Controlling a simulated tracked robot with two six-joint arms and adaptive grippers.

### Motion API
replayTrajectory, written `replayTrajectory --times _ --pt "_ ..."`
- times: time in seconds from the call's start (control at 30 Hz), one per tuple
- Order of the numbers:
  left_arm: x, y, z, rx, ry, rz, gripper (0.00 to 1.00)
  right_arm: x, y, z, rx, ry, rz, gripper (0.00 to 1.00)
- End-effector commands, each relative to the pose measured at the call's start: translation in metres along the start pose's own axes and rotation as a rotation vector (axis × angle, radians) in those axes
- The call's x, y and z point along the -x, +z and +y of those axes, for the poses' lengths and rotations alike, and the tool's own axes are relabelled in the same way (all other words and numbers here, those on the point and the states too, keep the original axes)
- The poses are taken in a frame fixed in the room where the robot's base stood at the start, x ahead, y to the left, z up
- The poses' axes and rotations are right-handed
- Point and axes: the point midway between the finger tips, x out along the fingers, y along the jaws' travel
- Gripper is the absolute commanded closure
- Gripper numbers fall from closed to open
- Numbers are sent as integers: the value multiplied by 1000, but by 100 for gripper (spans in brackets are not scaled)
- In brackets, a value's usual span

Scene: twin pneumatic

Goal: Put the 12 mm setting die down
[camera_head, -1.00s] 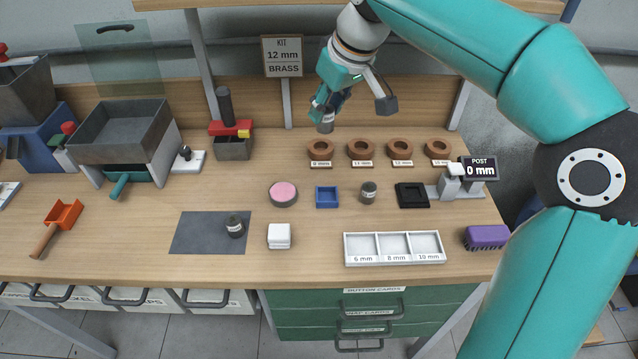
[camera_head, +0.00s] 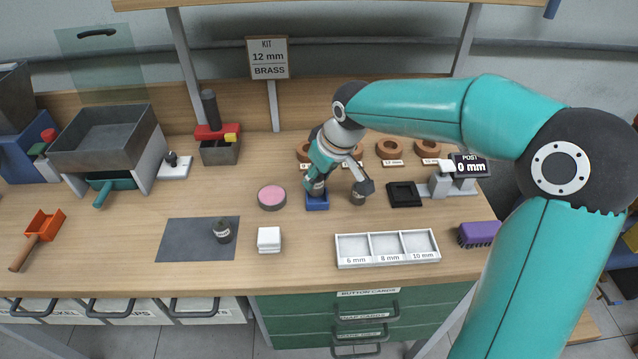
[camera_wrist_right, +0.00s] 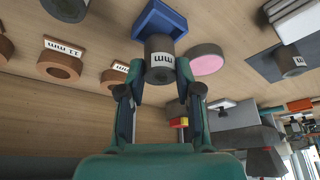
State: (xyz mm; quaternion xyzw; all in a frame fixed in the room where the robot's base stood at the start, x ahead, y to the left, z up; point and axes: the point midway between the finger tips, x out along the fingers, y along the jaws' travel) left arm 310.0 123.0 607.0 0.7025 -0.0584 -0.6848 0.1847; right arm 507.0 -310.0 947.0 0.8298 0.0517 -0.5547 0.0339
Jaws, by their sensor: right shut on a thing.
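My right gripper (camera_head: 317,178) is shut on a dark grey cylindrical die (camera_head: 316,188), low over the small blue square tray (camera_head: 317,204). In the right wrist view the die (camera_wrist_right: 160,58) sits upright between the fingertips, in front of the blue tray (camera_wrist_right: 163,22). Its label shows "mm", but I cannot read the number. I cannot tell whether its base touches the tray. My left gripper is not in view.
Another dark die (camera_head: 358,197) stands just right of the blue tray, and one (camera_head: 222,232) stands on the grey mat (camera_head: 180,244). A pink-topped round pad (camera_head: 271,196) is to the left. A black square tray (camera_head: 404,195) and white three-compartment tray (camera_head: 388,263) lie to the right.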

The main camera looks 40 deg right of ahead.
Motion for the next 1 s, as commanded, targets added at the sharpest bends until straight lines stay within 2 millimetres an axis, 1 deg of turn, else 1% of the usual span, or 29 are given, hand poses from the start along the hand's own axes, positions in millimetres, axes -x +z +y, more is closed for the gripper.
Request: replayTrajectory --times 0.03,0.1,0.2,0.53,0.57,0.6,0.7,1.0 --pt "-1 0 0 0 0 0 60 -9 4 1 -1 1 -2 100" --pt "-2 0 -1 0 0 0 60 -17 8 1 -1 1 -2 100" --pt "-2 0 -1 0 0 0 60 -24 10 1 0 1 0 100" --pt "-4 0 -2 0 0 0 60 -27 11 1 -1 1 1 100" --pt "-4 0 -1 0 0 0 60 -27 11 0 -1 1 0 63" --pt "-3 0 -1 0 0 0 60 -26 11 0 -1 1 0 56" --pt "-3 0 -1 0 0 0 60 -26 11 0 -1 0 -1 41" --pt "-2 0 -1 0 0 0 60 -25 10 0 -1 0 0 41"
